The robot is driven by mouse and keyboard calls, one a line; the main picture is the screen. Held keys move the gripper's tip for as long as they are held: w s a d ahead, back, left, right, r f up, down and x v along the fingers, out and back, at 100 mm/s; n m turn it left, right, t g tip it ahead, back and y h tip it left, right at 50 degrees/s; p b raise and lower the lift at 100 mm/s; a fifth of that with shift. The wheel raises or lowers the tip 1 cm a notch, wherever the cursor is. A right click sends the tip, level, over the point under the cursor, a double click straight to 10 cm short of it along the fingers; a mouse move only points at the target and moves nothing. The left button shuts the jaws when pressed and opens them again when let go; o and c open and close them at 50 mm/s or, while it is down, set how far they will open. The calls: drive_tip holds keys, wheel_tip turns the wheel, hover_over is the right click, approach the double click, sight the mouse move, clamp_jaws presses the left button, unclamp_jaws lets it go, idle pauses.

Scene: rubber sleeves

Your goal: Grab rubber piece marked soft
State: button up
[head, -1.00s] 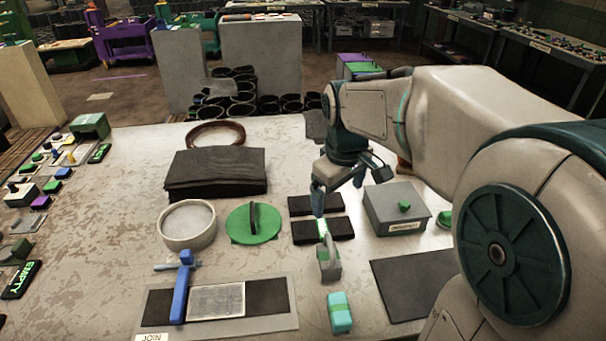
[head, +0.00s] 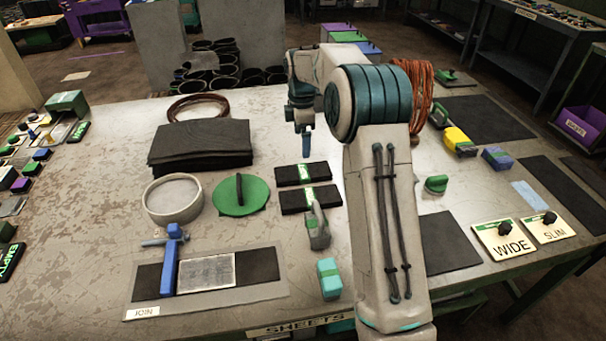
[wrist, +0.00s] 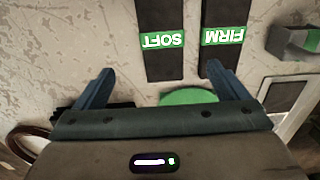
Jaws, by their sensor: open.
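The rubber piece marked SOFT is a black strip (wrist: 163,65) with a green label, upside down in the wrist view. A matching strip marked FIRM (wrist: 219,62) lies to its right there. In the head view the two strips lie side by side, the SOFT one (head: 290,179) farther and the FIRM one (head: 296,204) nearer; the labels are too small to read there. My gripper (wrist: 160,72) is open and empty, its fingers on either side of the SOFT strip's near end in the picture. In the head view my gripper (head: 306,145) is just beyond the strips; its height is unclear.
A green disc (head: 228,199) with an upright grip lies left of the strips. A grey tool (head: 318,232) and a teal block (head: 329,279) stand nearer. A black sheet stack (head: 200,145) lies to the left. My arm hides some table to the right.

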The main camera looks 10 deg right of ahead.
hover_over(303, 171)
drive_tip(key=f, duration=0.5)
drive_tip(key=shift+w+a+f, duration=0.1)
drive_tip(key=shift+w+f, duration=0.1)
drive_tip(key=shift+f, duration=0.15)
wheel_tip(303, 171, down, 6)
drive_tip(key=shift+s+r, duration=0.15)
drive_tip(key=shift+r, duration=0.05)
drive_tip(key=c, duration=1.2)
drive_tip(key=shift+r, duration=0.1)
drive_tip(key=shift+c, duration=0.2)
